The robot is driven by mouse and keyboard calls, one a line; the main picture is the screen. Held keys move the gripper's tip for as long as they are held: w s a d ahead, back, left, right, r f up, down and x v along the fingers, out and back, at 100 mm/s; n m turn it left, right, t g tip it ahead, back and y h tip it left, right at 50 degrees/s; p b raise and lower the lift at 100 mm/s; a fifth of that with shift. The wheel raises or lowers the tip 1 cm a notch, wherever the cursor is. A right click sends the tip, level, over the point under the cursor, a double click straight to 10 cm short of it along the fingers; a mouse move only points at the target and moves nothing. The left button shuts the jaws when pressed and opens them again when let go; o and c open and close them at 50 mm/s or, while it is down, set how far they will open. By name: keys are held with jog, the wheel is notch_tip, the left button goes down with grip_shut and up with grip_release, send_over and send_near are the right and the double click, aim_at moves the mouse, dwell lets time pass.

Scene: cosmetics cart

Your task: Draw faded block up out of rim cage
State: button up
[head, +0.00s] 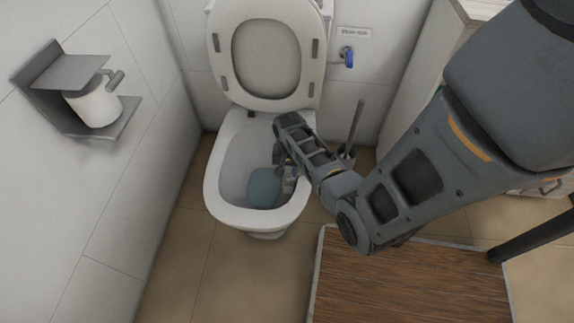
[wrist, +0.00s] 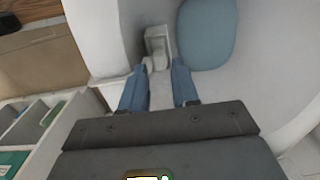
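A small pale rim cage (wrist: 157,42) hangs at the inner wall of the toilet bowl, just beyond my fingertips in the wrist view. In the head view it is a whitish patch (head: 289,186) partly hidden by my gripper. A small pale lump at the cage's near end (wrist: 155,63) may be the faded block; cage and block are hard to tell apart. My gripper (wrist: 159,68) reaches over the right side of the bowl, its two blue fingers apart, one on each side of the cage's near end. I see no clear contact. In the head view my gripper (head: 281,160) points down into the bowl.
The toilet bowl (head: 213,190) is open, its lid (head: 265,55) raised. Blue-grey water (head: 264,188) lies at the bottom. A toilet brush (head: 355,125) stands right behind my wrist. A paper holder (head: 70,72) is on the left wall. A wooden mat (head: 400,285) lies in front.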

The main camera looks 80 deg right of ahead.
aim_at(289, 176)
jog(key=shift+f+b, duration=0.3)
jog(key=shift+f, duration=1.15)
grip_shut()
jog(key=shift+r, duration=0.2)
jog(key=shift+r+p, duration=3.35)
jog(key=shift+p, duration=0.2)
notch_tip(289, 176, up, 8)
jog(key=p, duration=0.7)
jog(key=shift+p, duration=0.4)
